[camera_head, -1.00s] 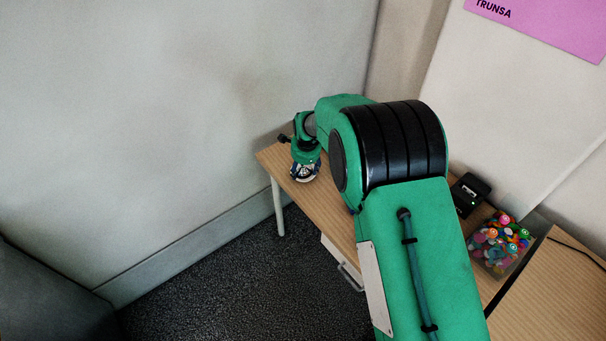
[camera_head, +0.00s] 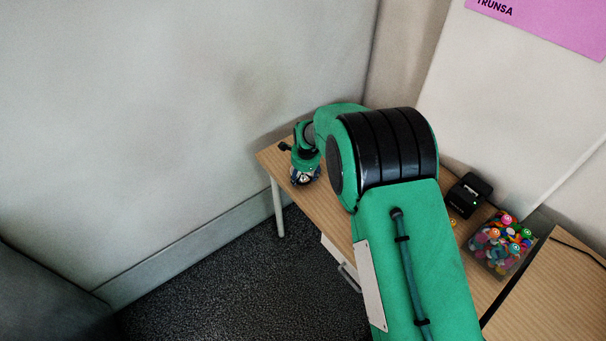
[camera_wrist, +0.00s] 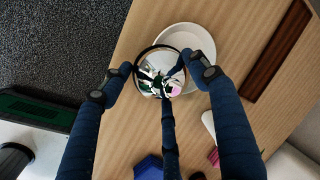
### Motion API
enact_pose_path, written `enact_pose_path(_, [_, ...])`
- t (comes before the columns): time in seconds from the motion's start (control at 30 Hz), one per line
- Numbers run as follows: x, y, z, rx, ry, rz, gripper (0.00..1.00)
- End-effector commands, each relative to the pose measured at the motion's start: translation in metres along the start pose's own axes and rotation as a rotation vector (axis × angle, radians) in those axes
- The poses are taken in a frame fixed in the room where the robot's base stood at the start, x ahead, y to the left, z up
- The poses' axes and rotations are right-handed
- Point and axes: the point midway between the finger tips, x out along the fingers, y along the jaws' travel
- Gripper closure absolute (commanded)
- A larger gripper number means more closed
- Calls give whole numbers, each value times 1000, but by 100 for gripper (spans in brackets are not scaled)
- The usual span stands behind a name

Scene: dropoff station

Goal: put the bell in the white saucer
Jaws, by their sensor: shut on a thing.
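The shiny metal bell (camera_wrist: 155,86) is between the dark blue fingers of my gripper (camera_wrist: 160,72) in the wrist view. My gripper is shut on it. The white saucer (camera_wrist: 204,38) lies on the wooden table beyond the bell, and the bell covers its lower left part. I cannot tell how high the bell is above the saucer. In the head view my gripper (camera_head: 304,178) is small, over the far left end of the table. The saucer cannot be made out there, being hidden by my arm and gripper.
In the wrist view a dark wooden strip (camera_wrist: 275,52) lies right of the saucer, and a blue object (camera_wrist: 149,168) is near the bottom. In the head view a black device (camera_head: 468,194) and a clear box of colourful pieces (camera_head: 500,246) stand at the right. A wall borders the table.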

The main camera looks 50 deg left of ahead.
Motion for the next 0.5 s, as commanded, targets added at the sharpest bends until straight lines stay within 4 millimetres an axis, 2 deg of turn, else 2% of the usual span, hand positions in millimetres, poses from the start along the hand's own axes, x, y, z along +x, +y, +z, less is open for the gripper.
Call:
enact_pose_path(0.13, [3,1,0,0,0,-1,76])
enact_pose_path(0.17, [3,1,0,0,0,0,36])
enact_pose_path(0.23, [3,1,0,0,0,0,22])
enact_pose_path(0.5, [3,1,0,0,0,0,21])
